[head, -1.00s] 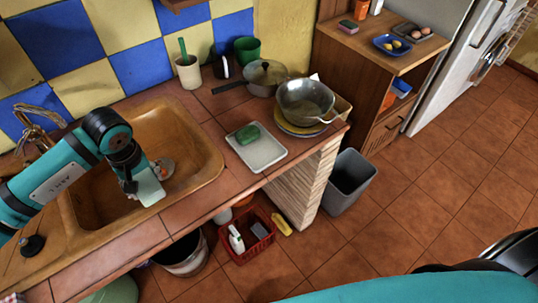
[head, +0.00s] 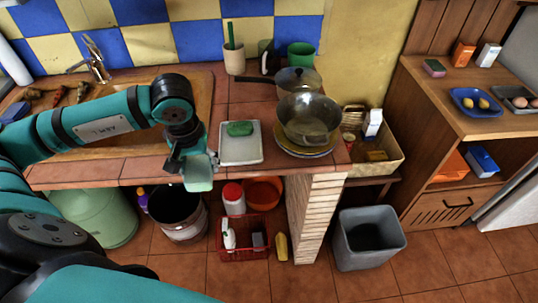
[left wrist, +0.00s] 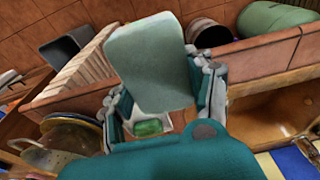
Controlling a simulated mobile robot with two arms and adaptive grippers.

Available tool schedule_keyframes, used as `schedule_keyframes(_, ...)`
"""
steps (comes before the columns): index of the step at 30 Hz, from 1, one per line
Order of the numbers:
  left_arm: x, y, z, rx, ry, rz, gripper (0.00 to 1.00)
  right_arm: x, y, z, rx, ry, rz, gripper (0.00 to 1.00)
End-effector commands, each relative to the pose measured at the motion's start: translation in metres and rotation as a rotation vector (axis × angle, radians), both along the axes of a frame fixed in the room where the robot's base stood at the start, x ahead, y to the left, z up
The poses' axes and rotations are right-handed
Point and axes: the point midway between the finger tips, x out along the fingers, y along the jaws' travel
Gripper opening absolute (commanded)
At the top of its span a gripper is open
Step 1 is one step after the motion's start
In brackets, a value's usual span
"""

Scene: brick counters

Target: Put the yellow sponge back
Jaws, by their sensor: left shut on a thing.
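My left gripper (head: 193,160) is shut on a pale green, flat block (head: 199,180), held at the counter's front edge, left of the white tray. In the left wrist view the block (left wrist: 150,65) fills the space between the fingers of the gripper (left wrist: 165,95). A green sponge-like piece (head: 240,129) lies in the white tray (head: 241,157). A yellow item (head: 282,247) stands on the floor right of the red crate; I cannot tell if it is the yellow sponge. My right gripper is not in view.
The sink (head: 120,142) lies left. A steel pan (head: 308,118) on plates stands right of the tray. Below are a red crate (head: 243,251), a bucket (head: 180,232) and a grey bin (head: 370,238). A wooden cabinet (head: 452,165) stands right.

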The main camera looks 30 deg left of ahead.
Motion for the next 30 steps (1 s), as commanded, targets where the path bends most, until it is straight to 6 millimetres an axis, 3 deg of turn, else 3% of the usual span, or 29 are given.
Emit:
schedule_keyframes(8,0.065,-0.009,-0.001,-0.009,-0.001,0.002,0.24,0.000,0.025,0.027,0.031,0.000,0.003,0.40)
schedule_keyframes(15,0.124,-0.014,-0.008,-0.005,0.000,0.000,0.24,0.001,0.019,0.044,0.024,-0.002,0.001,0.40)
schedule_keyframes(24,0.155,-0.016,-0.012,-0.003,-0.001,0.000,0.24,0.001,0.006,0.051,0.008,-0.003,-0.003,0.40)
schedule_keyframes(30,0.153,-0.016,-0.042,-0.003,0.004,-0.001,0.24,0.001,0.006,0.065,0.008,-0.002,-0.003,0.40)
